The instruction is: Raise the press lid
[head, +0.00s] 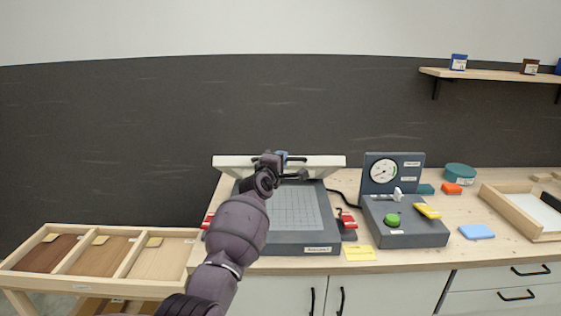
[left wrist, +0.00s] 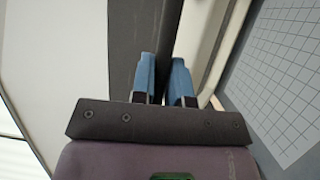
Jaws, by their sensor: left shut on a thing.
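The press (head: 305,249) stands on the bench with a dark grey base and a grid-marked bed (head: 292,208) that is uncovered. Its cream lid (head: 329,162) is raised at the back, seen nearly edge-on, with a black handle along it. My left gripper (head: 283,157) reaches over the bed to the lid and is shut on the lid handle. In the left wrist view the blue fingertips (left wrist: 164,78) are close together, with a dark bar between them, and the gridded bed (left wrist: 287,75) lies to the right. My arm hides part of the lid and bed. My right gripper is out of view.
A control box (head: 412,234) with a gauge and green button stands right of the press. Red clamps (head: 347,220) flank the press. A yellow note (head: 360,254) lies in front. A divided wooden tray (head: 110,264) is at left; an open wooden tray (head: 518,217) is at right.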

